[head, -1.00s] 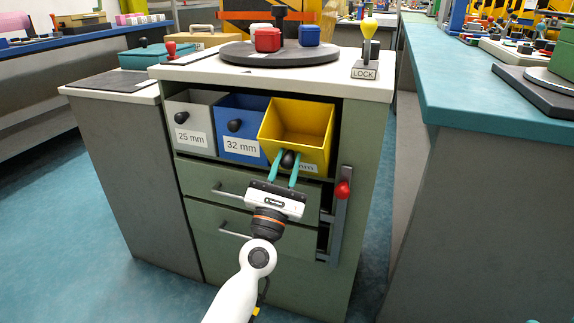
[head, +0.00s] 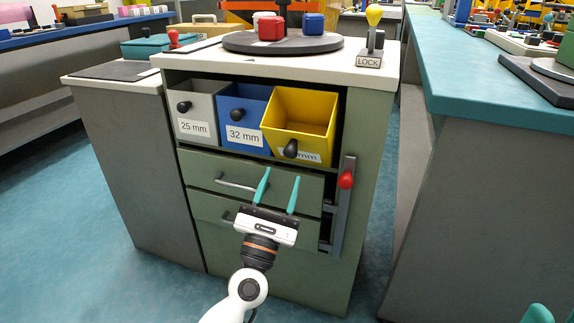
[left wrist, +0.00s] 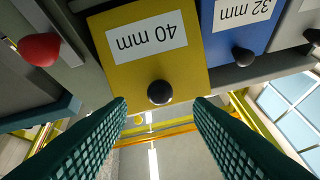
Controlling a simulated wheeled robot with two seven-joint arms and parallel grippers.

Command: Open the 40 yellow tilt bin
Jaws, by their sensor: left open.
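The yellow 40 mm bin (head: 318,112) is tilted out at the top of the cabinet, and its empty inside shows in the head view. Its black knob (head: 291,148) covers part of the label. In the left wrist view the yellow front (left wrist: 150,75) fills the upper middle, with an upside-down "40 mm" label and the knob (left wrist: 160,92). My left gripper (head: 281,176) is open and empty, below and apart from the knob, in front of the drawers. Teal tips of my right gripper (head: 552,314) show at the bottom right corner, mostly cut off.
The grey 25 mm bin (head: 196,125) and blue 32 mm bin (head: 240,110) stand left of the yellow one. Drawers with handles (head: 238,183) lie below. A red-knobbed lever (head: 346,180) is at right. A LOCK post (head: 370,60) and dark turntable (head: 283,43) are on top.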

